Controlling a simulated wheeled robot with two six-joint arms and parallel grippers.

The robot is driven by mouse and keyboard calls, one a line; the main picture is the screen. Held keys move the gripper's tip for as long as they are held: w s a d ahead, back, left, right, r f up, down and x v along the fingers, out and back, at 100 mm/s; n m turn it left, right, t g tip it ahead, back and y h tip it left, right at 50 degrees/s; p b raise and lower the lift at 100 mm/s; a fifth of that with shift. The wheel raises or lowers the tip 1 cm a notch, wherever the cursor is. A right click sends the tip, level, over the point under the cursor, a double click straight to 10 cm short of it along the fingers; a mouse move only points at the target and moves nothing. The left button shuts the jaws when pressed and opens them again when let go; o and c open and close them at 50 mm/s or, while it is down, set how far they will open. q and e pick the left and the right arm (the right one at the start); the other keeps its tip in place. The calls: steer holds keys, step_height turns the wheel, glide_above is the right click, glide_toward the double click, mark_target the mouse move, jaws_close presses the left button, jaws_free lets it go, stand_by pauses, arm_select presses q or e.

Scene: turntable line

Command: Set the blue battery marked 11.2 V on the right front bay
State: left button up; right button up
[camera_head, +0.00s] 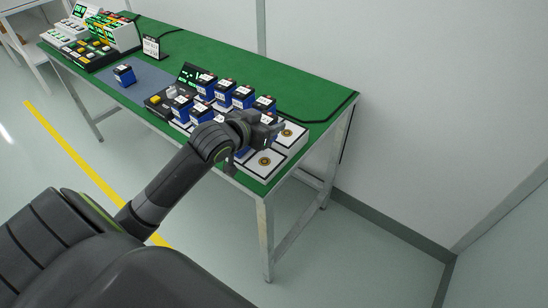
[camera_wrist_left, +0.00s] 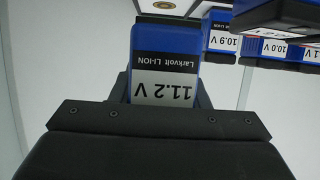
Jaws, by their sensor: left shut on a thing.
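The blue battery marked 11.2 V (camera_wrist_left: 165,68) fills the middle of the left wrist view, its white label upside down there. My left gripper (camera_head: 268,131) is shut on it, with dark fingers at both sides of the battery. In the head view the gripper is over the right end of the green table and largely hides the battery. The right front bay (camera_head: 264,161), a white pad with a gold disc, shows bare just below and in front of the gripper. I cannot tell the exact gap between battery and bay. My right gripper is not in view.
Another bare bay (camera_head: 291,132) lies behind the front one. Several blue batteries (camera_head: 224,89) stand in rows just left of the gripper; one marked 10.9 V (camera_wrist_left: 221,42) is close in the wrist view.

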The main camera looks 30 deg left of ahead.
arm_select(q)
step_height(320, 180, down, 3)
steer(key=shift+a+f, duration=0.15)
steer(key=shift+f+b, duration=0.35)
steer(key=shift+f, duration=1.8)
steer(key=shift+f, duration=0.1)
steer(key=o, duration=1.2)
steer(key=shift+s, duration=0.15)
steer(key=p+v, duration=0.1)
steer(key=v, duration=1)
steer(key=shift+s+r, duration=0.25)
steer(key=shift+s, duration=0.1)
